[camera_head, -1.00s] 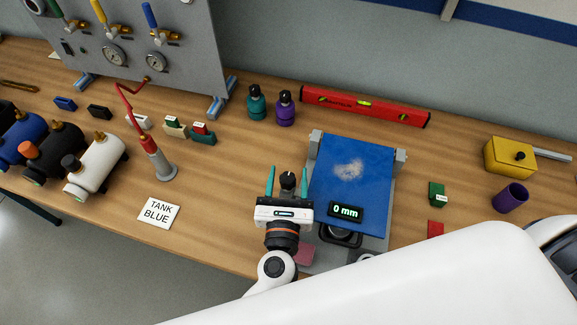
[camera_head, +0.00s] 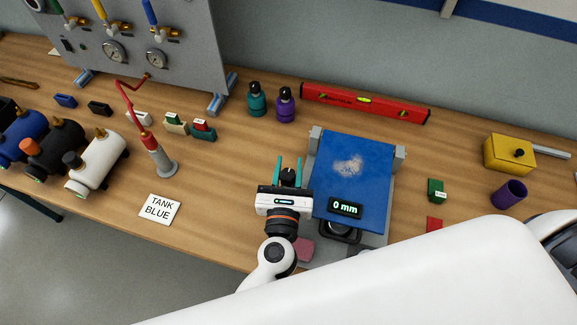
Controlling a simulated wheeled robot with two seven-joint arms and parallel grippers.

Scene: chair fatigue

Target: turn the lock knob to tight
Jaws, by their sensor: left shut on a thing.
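The black lock knob (camera_head: 288,174) sits at the left side of the blue plate (camera_head: 368,172), which has a pale worn patch and a small display reading "0 mm" (camera_head: 345,208). My left gripper (camera_head: 288,161) has its two teal fingers on either side of the knob and is shut on it. The gripper body hides the lower part of the knob and any tight or loose marking. My right gripper is out of view.
A red spirit level (camera_head: 365,104) lies behind the plate. Teal (camera_head: 257,100) and purple (camera_head: 285,105) bottles stand at the back. A yellow box (camera_head: 509,153) and purple cup (camera_head: 510,194) are at right. Bare bench lies left of the gripper, around the "TANK BLUE" card (camera_head: 160,209).

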